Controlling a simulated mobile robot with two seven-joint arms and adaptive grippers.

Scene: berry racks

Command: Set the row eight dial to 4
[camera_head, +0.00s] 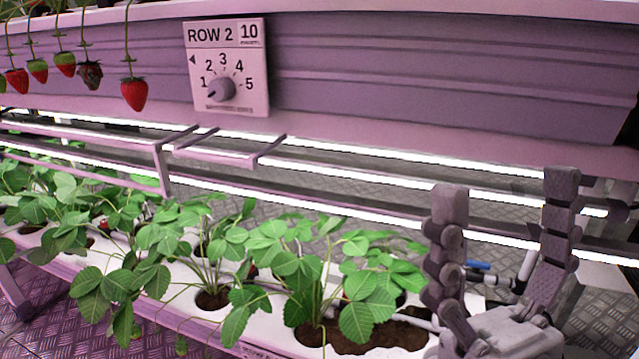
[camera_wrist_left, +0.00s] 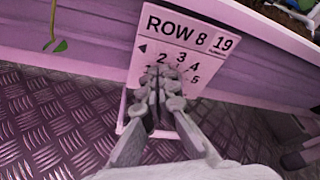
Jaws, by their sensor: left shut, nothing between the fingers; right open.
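The row eight dial plate (camera_wrist_left: 207,55) shows in the left wrist view, white and tilted, marked "ROW 8" and "19", with numbers 2, 3, 4 and 5 visible. My left gripper (camera_wrist_left: 164,80) is shut and empty, with its fingertips in front of the plate's middle. They hide the knob and its pointer, so I cannot tell its setting or whether they touch it. My left gripper is outside the head view. My right gripper (camera_head: 506,185) is open and empty at the lower right of the head view, fingers pointing up.
A different dial plate (camera_head: 247,60), marked "ROW 2" and "10", is on the upper gutter in the head view; its knob (camera_head: 221,88) points near 1. Strawberries (camera_head: 133,94) hang at upper left. A white planter (camera_head: 170,309) with leafy plants lies below, left of my right gripper.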

